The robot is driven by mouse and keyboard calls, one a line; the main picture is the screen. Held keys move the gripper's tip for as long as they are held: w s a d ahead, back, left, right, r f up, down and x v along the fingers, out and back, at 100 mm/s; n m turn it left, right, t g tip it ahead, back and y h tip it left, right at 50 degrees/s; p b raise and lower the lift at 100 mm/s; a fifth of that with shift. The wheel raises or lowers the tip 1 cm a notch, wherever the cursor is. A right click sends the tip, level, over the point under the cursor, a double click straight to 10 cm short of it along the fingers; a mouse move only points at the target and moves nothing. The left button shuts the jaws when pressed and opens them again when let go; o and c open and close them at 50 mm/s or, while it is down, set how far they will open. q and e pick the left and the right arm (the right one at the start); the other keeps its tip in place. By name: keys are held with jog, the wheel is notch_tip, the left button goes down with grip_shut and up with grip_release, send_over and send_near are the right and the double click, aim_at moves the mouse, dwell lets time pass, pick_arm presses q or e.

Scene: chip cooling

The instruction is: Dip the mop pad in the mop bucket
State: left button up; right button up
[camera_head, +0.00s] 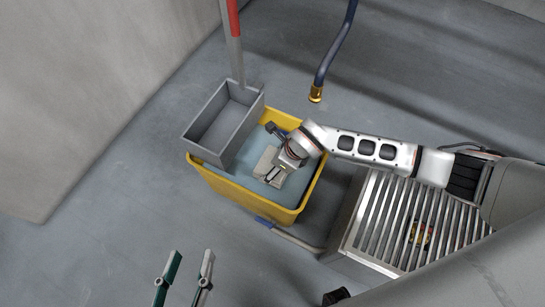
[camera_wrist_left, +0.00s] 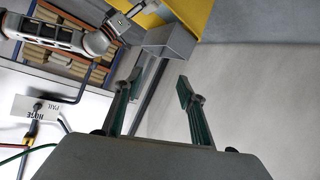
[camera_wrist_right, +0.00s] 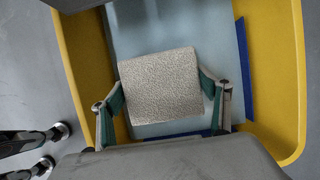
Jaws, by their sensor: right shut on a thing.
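The yellow mop bucket (camera_head: 233,191) stands on the floor with blue-grey water (camera_head: 248,158) in it. My right gripper (camera_head: 272,173) reaches in over the water from the right. It is shut on the beige, rough-textured mop pad (camera_wrist_right: 160,82), with one green finger at each side. The pad also shows in the head view (camera_head: 264,158), inside the bucket's rim. I cannot tell whether its underside touches the water. My left gripper (camera_head: 193,258) is open and empty, in front of the bucket; its two fingers stand apart in the left wrist view (camera_wrist_left: 160,88).
A grey wringer box (camera_head: 222,122) with a red and grey handle (camera_head: 233,45) sits on the bucket's left side. A blue hose with a brass end (camera_head: 316,93) hangs behind. A slatted metal rack (camera_head: 385,225) stands right. Floor left of the bucket is clear.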

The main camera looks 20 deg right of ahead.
pick_arm(q)
jog(key=d+n+b, duration=0.1)
jog(key=s+d+n+b, duration=0.1)
jog(key=d+n, duration=0.1)
jog(key=d+n+b, duration=0.1)
jog(key=n, duration=0.1)
jog(key=shift+s+d+f+b, duration=0.15)
jog(key=shift+s+f+b, duration=0.05)
jog(key=shift+f+b, duration=0.15)
pick_arm(e)
notch_tip(320, 180, down, 10)
jog(key=shift+f, duration=0.15)
dwell(0.6)
